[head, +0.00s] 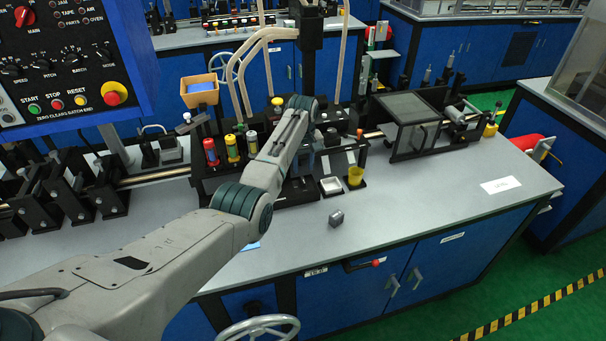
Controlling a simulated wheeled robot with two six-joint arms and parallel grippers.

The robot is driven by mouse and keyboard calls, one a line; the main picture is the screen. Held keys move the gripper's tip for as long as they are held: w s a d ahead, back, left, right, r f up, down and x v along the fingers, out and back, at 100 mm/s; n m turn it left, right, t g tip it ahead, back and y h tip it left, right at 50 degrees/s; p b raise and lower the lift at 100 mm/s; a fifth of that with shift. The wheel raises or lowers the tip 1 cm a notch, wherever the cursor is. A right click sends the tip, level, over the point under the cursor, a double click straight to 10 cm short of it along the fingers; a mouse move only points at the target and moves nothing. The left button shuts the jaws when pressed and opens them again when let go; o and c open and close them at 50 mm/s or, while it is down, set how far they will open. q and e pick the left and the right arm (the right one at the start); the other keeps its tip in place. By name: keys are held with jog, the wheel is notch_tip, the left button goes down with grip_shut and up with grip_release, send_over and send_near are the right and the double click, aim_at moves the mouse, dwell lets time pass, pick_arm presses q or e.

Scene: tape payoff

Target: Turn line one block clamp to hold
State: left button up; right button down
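My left arm reaches from the lower left across the grey bench (420,205) to a black fixture on it. Its wrist is above the fixture, and my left gripper (304,166) points down there, mostly hidden behind the forearm. I cannot tell whether its fingers are open or shut, or whether they touch anything. I cannot make out the line one block clamp or its position; it may be hidden behind the arm. My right gripper is not in view.
A control panel (65,60) hangs upper left. The bench's right front is mostly clear.

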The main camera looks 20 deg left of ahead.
aim_at(303, 179)
pick_arm(q)
jog(key=shift+r+b, duration=0.65)
jog(key=shift+r, duration=2.05)
